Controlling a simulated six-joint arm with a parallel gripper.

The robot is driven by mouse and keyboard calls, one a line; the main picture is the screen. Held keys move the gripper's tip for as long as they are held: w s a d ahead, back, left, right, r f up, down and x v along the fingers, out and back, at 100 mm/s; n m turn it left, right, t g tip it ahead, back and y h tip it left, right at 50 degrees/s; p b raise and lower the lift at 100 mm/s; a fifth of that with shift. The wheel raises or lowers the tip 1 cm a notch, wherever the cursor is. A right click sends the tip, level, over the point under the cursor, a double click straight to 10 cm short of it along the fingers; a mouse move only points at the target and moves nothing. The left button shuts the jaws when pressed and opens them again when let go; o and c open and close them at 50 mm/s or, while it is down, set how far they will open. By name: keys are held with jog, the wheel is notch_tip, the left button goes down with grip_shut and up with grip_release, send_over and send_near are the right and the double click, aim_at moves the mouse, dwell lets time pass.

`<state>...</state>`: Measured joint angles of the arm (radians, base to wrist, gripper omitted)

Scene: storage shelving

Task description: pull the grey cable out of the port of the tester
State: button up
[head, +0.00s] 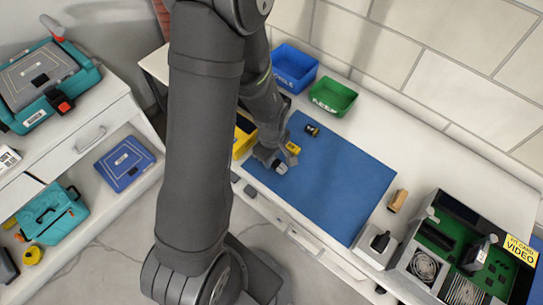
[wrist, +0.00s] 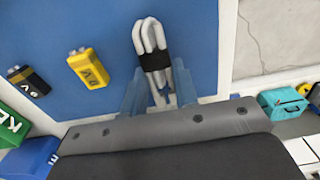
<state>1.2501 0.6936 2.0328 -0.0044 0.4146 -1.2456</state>
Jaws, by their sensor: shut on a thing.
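The grey cable (wrist: 152,40) is a looped bundle with a black band around its middle, over the blue mat in the wrist view. My gripper (wrist: 158,92) has its two fingers on either side of the bundle's lower end and is shut on it. In the head view my gripper (head: 276,160) is at the mat's left part, with a small pale piece of the cable (head: 281,168) showing. A yellow device (head: 240,146), perhaps the tester, stands left of the mat, mostly hidden by my arm. Its port and any cable link to it are not visible.
A yellow battery (head: 292,148) and a black battery (head: 312,130) lie close to my gripper on the blue mat (head: 345,185). A blue bin (head: 294,66) and a green bin (head: 333,96) stand behind. An open computer case (head: 470,250) is at right. The mat's right half is clear.

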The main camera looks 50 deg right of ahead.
jog(key=shift+a+f, duration=0.15)
jog(key=shift+f, duration=0.5)
